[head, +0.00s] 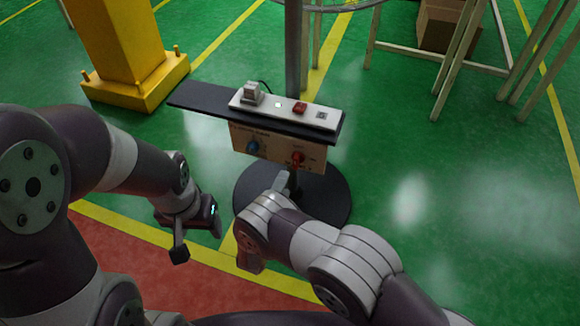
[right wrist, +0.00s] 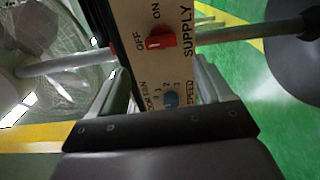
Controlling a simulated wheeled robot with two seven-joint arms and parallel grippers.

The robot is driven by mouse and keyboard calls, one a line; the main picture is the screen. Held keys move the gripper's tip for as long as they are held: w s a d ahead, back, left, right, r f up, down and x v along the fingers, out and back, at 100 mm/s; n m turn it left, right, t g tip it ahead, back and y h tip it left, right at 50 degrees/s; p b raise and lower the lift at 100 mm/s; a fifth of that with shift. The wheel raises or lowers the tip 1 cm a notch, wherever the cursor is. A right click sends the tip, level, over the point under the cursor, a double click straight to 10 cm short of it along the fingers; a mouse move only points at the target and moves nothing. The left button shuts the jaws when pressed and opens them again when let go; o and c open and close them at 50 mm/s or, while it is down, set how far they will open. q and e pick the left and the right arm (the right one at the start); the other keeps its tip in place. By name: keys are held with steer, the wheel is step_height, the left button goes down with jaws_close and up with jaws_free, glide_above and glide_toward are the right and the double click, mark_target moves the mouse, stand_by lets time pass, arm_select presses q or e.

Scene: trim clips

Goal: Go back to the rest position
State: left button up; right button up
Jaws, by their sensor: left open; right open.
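A control box stands on a round dark base (head: 334,198). Its beige front panel (head: 275,150) carries a blue knob (head: 254,146) and a red switch (head: 297,157). In the right wrist view the red switch (right wrist: 162,38) lies by the words ON, OFF and SUPPLY, and the blue knob (right wrist: 171,98) by SPEED. My right gripper (head: 290,178) is open and empty in front of the panel, below the red switch; my own arm partly hides it. My left gripper (head: 197,236) is open and empty, lower left of the box, apart from it.
A dark shelf (head: 195,97) tops the box, with a white strip (head: 318,113) bearing a red button (head: 300,108) and a small green light. A yellow column (head: 125,50) stands back left. Pale wooden legs (head: 455,70) stand back right. The green floor at right is clear.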

steer(key=v, duration=0.3)
steer(key=shift+s+a, duration=0.1)
steer(key=shift+s, duration=0.15)
